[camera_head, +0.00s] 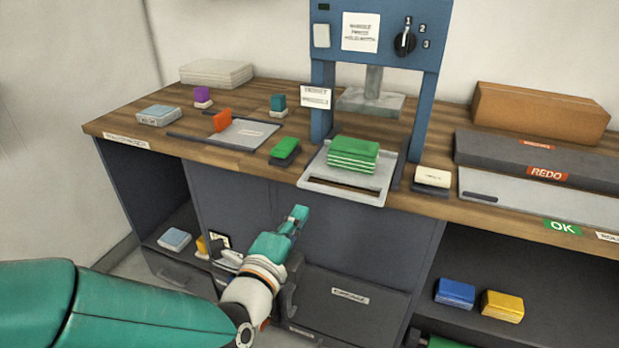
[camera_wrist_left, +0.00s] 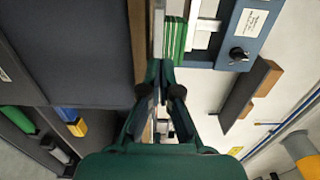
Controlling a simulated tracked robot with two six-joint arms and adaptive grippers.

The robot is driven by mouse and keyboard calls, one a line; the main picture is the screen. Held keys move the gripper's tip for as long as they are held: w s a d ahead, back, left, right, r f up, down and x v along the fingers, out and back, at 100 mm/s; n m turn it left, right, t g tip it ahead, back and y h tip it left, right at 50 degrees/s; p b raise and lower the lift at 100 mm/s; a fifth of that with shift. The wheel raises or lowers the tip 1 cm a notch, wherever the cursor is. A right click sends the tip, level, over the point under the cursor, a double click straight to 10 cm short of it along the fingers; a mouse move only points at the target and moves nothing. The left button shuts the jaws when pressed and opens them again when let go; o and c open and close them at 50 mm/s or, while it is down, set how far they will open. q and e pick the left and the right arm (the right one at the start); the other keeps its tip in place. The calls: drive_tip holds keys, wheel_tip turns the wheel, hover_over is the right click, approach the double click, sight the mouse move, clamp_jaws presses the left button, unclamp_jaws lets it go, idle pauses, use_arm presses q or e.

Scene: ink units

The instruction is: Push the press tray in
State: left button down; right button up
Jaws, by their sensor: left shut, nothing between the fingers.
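The press (camera_head: 431,62) is a blue frame with a dial and a grey ram plate (camera_head: 371,101) at the back of the bench. The light grey press tray (camera_head: 341,194) juts out of its front, over the bench's front edge, with a slot near its lip. A stack of green blocks (camera_head: 352,155) lies on the tray, below and in front of the ram plate. My left gripper (camera_head: 298,214) is shut and empty, in front of the cabinet, lower than the tray and left of it. In the left wrist view the green stack (camera_wrist_left: 174,40) shows beyond the fingers (camera_wrist_left: 160,85). My right gripper is out of view.
A green stamp (camera_head: 285,150) sits left of the tray, and a cream block (camera_head: 432,178) right of it. A grey plate (camera_head: 245,133) with an orange stamp lies further left. Grey REDO and OK trays (camera_head: 540,195) fill the right side. Open shelves are below.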

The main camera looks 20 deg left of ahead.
sight(316, 189)
use_arm(q)
drive_tip(key=w+p, duration=0.1)
drive_tip(key=w, duration=0.4)
drive_tip(key=shift+w+d, duration=0.1)
drive_tip(key=shift+w, duration=0.75)
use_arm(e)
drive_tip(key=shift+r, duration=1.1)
